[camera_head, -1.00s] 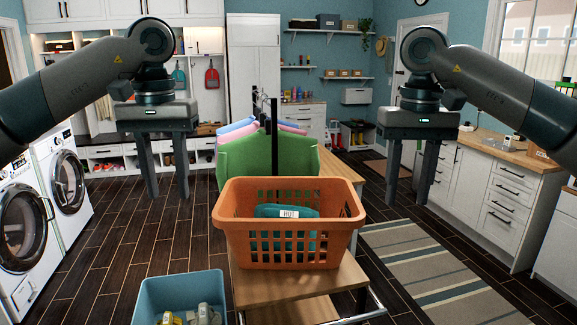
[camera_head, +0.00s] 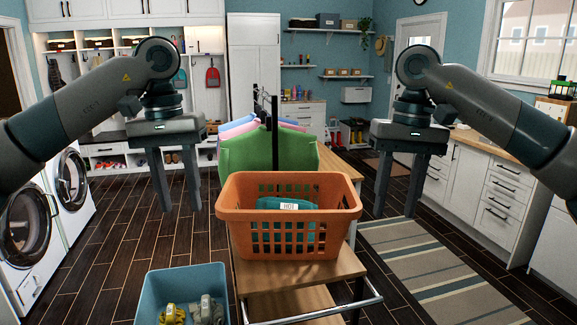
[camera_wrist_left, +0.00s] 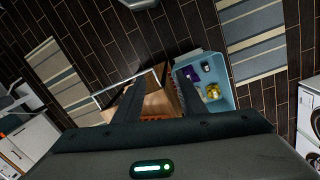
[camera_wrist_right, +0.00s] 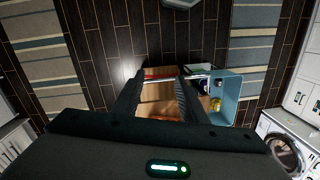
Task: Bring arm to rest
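My left gripper (camera_head: 176,184) hangs in the air to the left of the orange basket, its two fingers apart and empty. My right gripper (camera_head: 395,186) hangs in the air to the right of the basket, also with fingers apart and empty. In the left wrist view my left fingers (camera_wrist_left: 157,103) are spread above the cart and blue bin. In the right wrist view my right fingers (camera_wrist_right: 160,95) are spread above the cart. Both arms are raised and touch nothing that I can see.
The orange basket (camera_head: 290,241) stands on a wooden cart (camera_head: 330,268) and holds a teal labelled item (camera_head: 287,203). A blue bin (camera_head: 183,278) with small items is at lower left. Green clothing (camera_head: 250,152) hangs behind. Washers (camera_head: 28,240) stand left, cabinets (camera_head: 490,185) right.

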